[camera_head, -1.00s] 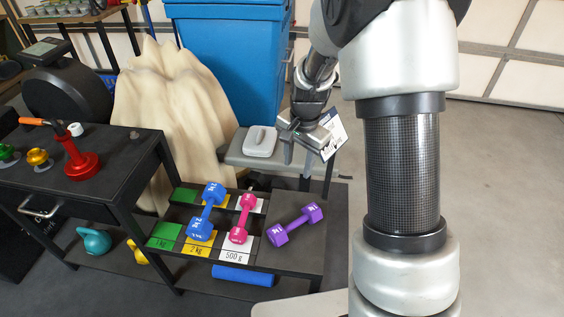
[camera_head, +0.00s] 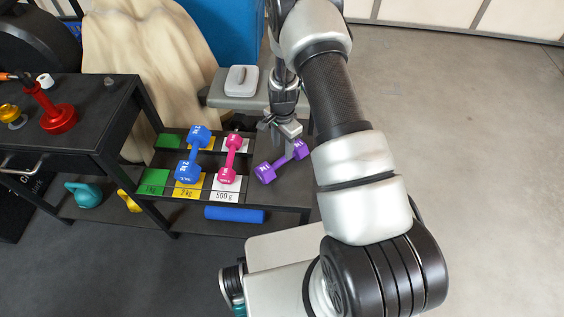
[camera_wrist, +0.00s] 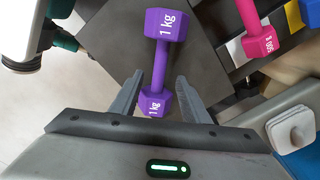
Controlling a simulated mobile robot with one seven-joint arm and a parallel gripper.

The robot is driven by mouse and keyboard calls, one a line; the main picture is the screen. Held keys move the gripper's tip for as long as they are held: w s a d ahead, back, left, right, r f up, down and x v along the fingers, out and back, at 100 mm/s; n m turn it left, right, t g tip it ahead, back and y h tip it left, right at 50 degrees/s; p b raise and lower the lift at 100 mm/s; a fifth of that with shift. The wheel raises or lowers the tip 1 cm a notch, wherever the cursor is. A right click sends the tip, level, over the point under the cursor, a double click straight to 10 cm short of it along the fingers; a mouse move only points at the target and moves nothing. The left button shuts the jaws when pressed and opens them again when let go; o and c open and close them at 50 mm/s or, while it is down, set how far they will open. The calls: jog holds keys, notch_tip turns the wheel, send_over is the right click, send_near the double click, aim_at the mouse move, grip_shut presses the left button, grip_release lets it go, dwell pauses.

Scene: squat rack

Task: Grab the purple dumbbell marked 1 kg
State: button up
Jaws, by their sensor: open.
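The purple dumbbell (camera_head: 265,173) lies at a slant on the bare dark right part of the rack's upper shelf. In the wrist view the purple dumbbell (camera_wrist: 166,25) shows "1 kg" on both heads, with its handle running away from my gripper. My gripper (camera_head: 280,137) is at the dumbbell's far end in the head view. In the wrist view my gripper (camera_wrist: 158,88) is open, with one finger on each side of the near head. I see no clear contact, and the height of the fingers over the shelf is hard to tell.
A pink dumbbell (camera_head: 231,158) and a blue dumbbell (camera_head: 190,159) lie left of the purple one, by the weight labels. A grey bench (camera_head: 228,101) with a pale handled block (camera_head: 242,80) stands behind. A blue roller (camera_head: 235,215) lies on the lower shelf. Floor is open at right.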

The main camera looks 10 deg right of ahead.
aim_at(282, 159)
jog(key=shift+a+f+b, duration=0.1)
jog(key=shift+f+b, duration=0.4)
jog(key=shift+f, duration=3)
grip_shut()
jog(key=shift+r, duration=0.1)
